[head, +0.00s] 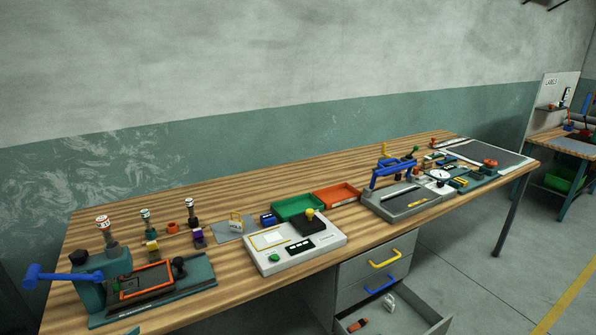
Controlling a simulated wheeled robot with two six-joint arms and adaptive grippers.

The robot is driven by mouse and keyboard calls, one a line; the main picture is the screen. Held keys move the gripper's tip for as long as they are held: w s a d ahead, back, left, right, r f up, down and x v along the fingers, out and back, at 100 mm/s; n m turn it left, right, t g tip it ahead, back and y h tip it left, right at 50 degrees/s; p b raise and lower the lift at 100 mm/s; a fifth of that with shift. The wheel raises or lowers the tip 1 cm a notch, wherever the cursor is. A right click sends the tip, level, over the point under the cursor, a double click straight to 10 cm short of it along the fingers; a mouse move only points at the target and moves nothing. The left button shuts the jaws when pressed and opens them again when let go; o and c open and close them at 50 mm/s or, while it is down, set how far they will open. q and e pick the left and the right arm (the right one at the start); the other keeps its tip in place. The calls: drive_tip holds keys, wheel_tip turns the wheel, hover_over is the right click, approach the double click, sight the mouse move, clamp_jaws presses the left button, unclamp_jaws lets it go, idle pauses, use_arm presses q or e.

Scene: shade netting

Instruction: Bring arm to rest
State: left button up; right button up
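Neither of my grippers shows in the head view, and no arm of mine can be made out. The long wooden workbench (100,205) runs from the lower left to the upper right. A teal device with a blue lever (50,275) and an orange-framed plate (146,279) stands at its near left end. A light grey panel (318,244) with a yellow-topped knob lies near the middle of the front edge.
Stamps stand at the left rear. A green tray (297,207) and red tray (337,195) lie mid-bench. A grey device with a blue handle (398,166) stands further right. Below the front edge, an open drawer (433,318) juts out.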

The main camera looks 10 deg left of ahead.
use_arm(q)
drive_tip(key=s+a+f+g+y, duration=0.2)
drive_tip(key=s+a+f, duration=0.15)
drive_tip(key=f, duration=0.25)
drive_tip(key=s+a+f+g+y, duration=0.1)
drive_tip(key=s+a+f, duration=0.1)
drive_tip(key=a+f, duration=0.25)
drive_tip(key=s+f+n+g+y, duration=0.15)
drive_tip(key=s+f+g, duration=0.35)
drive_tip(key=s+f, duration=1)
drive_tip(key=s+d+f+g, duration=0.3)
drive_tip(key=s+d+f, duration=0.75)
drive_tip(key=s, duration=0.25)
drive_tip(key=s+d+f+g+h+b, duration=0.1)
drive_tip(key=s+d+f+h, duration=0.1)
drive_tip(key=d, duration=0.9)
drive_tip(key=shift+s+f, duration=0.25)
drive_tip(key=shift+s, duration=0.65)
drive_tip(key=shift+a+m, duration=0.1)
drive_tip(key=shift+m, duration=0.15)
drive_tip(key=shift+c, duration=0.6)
